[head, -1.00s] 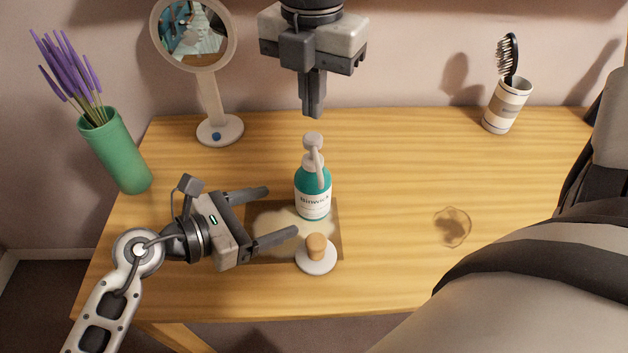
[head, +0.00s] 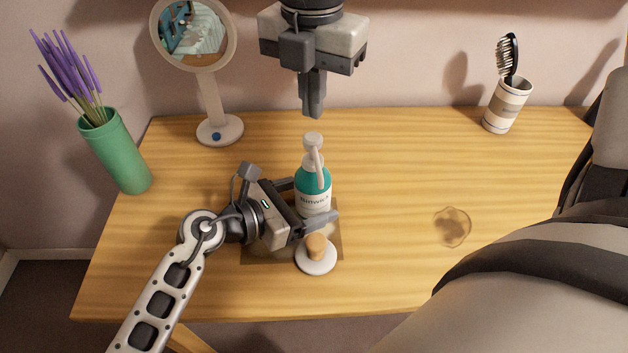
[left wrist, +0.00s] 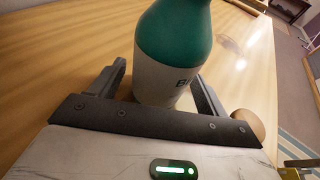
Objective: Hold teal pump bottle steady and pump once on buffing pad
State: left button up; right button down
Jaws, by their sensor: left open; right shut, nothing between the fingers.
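The teal pump bottle (head: 313,190) stands upright on a brown mat (head: 262,256), with its white pump head (head: 313,142) on top and its spout toward the front. My left gripper (head: 312,200) is open, low on the bottle's left side, with its fingers on either side of the bottle. In the left wrist view the bottle (left wrist: 172,45) stands between the open fingers (left wrist: 160,85). The buffing pad (head: 316,259), a white disc with a wooden knob, lies just in front of the bottle. My right gripper (head: 313,112) is shut and empty, above and behind the pump head.
A green vase (head: 115,150) of purple stems and a round mirror (head: 220,130) stand at the left. A striped cup (head: 507,104) with a hairbrush is at the back right.

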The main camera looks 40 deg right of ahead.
pick_arm(q)
jog(key=c, duration=0.8)
jog(key=shift+o, duration=0.2)
pick_arm(e)
notch_tip(320, 180, up, 4)
jog(key=shift+f, duration=3)
